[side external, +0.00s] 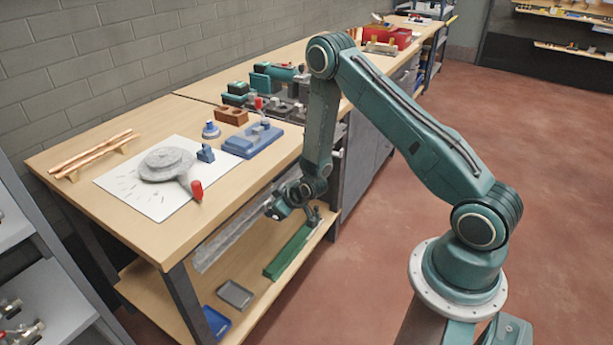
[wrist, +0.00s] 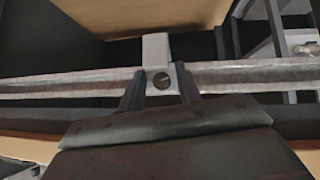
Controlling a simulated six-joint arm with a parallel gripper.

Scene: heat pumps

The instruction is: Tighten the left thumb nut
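A pale metal rail (side external: 235,232) runs along the front of the workbench, below its top. In the wrist view the rail (wrist: 75,86) crosses the picture, with a light grey block (wrist: 156,50) at its middle. A small dark round part (wrist: 162,80) shows on the block's face; I cannot tell whether it is the left thumb nut. My gripper (wrist: 160,80) has its two dark fingers apart, one on each side of this part. Contact with the block cannot be made out. In the side view my gripper (side external: 274,208) is at the bench front, near the rail.
The bench top (side external: 120,215) is above my gripper. A white sheet (side external: 150,205) with a grey round piece (side external: 165,162) and a red-handled tool (side external: 197,190) lie on it. A lower shelf (side external: 180,298) holds a green bar (side external: 288,250) and trays (side external: 236,294). The floor at right is clear.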

